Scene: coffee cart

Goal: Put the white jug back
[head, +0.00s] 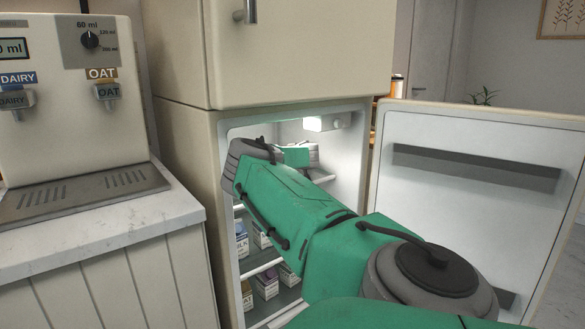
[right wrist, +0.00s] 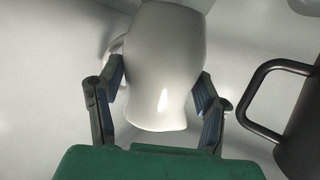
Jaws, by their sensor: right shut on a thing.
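In the right wrist view the white jug (right wrist: 163,70) is between the two fingers of my right gripper (right wrist: 163,100). The gripper is shut on the jug's sides. Part of the jug's handle shows at its left. In the head view my right arm reaches through the open door into the fridge (head: 345,165), and its own links hide the gripper and the jug. Whether the jug touches a shelf I cannot tell. My left gripper is not in either view.
A dark jug (right wrist: 300,130) with a black handle stands close at the right in the right wrist view. Several cartons (head: 265,285) are on lower fridge shelves. The open fridge door (head: 470,220) is at the right. A milk dispenser (head: 75,110) stands on the counter (head: 100,235) at the left.

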